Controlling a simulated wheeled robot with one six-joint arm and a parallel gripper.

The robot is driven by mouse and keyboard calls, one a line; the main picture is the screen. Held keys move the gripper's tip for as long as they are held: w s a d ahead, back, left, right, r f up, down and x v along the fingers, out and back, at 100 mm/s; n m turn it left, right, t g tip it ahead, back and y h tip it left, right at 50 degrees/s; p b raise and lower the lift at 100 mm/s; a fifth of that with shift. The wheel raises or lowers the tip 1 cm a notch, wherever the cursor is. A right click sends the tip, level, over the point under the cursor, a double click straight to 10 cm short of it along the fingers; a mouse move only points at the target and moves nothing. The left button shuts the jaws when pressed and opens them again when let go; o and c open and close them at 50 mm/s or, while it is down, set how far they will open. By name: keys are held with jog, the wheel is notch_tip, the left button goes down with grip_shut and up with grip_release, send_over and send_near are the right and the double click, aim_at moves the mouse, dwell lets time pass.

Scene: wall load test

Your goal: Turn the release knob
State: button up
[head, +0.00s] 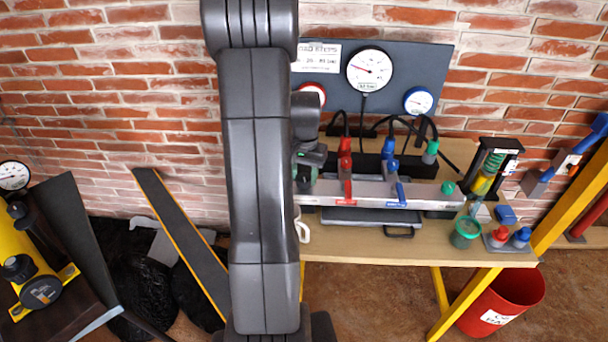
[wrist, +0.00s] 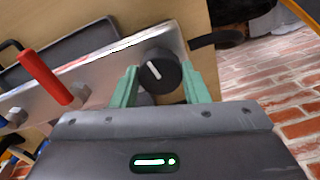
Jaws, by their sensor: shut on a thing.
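The release knob (wrist: 160,73) is round and black with a white pointer line, on the right end of the silver panel (wrist: 100,72) in the wrist view. The pointer tilts a little to the upper left. My gripper (wrist: 161,82) has its two green fingers on either side of the knob and is shut on it. In the head view my arm hides the knob and most of my gripper.
A red lever (head: 345,170) and a blue lever (head: 391,175) stand on the panel to the right of my gripper. Gauges (head: 370,70) hang on a dark board behind. A green cup (head: 465,232) and a pump (head: 490,170) stand on the wooden bench (head: 400,245). A red bucket (head: 505,298) stands below.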

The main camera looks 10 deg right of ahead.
aim_at(304, 176)
jog(key=n, duration=0.4)
jog(key=shift+n, duration=0.3)
jog(key=n, duration=0.3)
jog(key=shift+n+b, duration=0.3)
jog(key=n, duration=0.3)
jog(key=shift+w+n, duration=0.1)
jog(key=shift+n, duration=2)
jog(key=o, duration=1)
jog(key=shift+r, duration=0.1)
notch_tip(304, 176, up, 14)
jog(key=shift+d+f, duration=0.1)
jog(key=shift+f, duration=0.05)
